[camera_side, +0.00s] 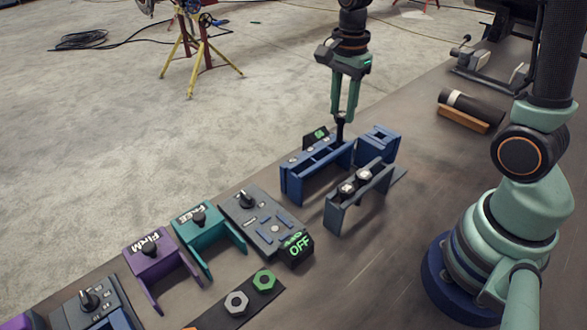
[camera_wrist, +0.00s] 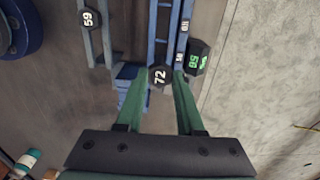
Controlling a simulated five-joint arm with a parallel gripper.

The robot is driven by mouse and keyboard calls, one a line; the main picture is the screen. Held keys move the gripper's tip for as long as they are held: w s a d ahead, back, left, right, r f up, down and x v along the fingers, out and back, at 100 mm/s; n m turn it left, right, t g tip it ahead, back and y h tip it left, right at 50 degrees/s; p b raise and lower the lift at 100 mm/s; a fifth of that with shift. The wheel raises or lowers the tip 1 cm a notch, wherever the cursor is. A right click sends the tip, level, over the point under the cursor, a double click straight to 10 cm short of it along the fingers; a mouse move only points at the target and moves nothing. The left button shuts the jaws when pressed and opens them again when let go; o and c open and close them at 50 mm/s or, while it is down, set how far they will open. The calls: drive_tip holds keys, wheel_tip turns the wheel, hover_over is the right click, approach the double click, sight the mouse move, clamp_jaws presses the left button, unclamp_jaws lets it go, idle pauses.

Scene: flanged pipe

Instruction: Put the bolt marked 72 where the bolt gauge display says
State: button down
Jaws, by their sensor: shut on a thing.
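My gripper (camera_side: 344,116) is shut on a dark bolt (camera_wrist: 159,77) whose head reads 72 in the wrist view. The bolt hangs upright at the right end of the blue slotted rack (camera_side: 291,184); whether it touches the rack I cannot tell. The rack carries small white number labels, too small to read surely. The gauge display (camera_wrist: 198,59) beside the rack shows green digits, rotated, that look like 55. The grey rack (camera_side: 335,218) in front holds two bolts (camera_side: 347,188); one in the wrist view reads 59 (camera_wrist: 89,18).
A blue block (camera_side: 384,132) stands close to the right of the racks. Left are a dark panel showing OFF (camera_side: 297,245), a teal FREE bracket (camera_side: 205,238) and a purple FIRM bracket (camera_side: 163,266). Hex nuts (camera_side: 264,280) lie in front.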

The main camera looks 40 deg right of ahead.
sight(339, 141)
drive_tip(key=shift+f, duration=0.15)
drive_tip(key=shift+f, duration=1.5)
drive_tip(key=shift+f, duration=1.2)
idle(0.3)
drive_tip(key=shift+c, duration=0.2)
unclamp_jaws()
drive_tip(key=shift+r, duration=0.1)
idle(0.5)
drive_tip(key=shift+r, duration=3.35)
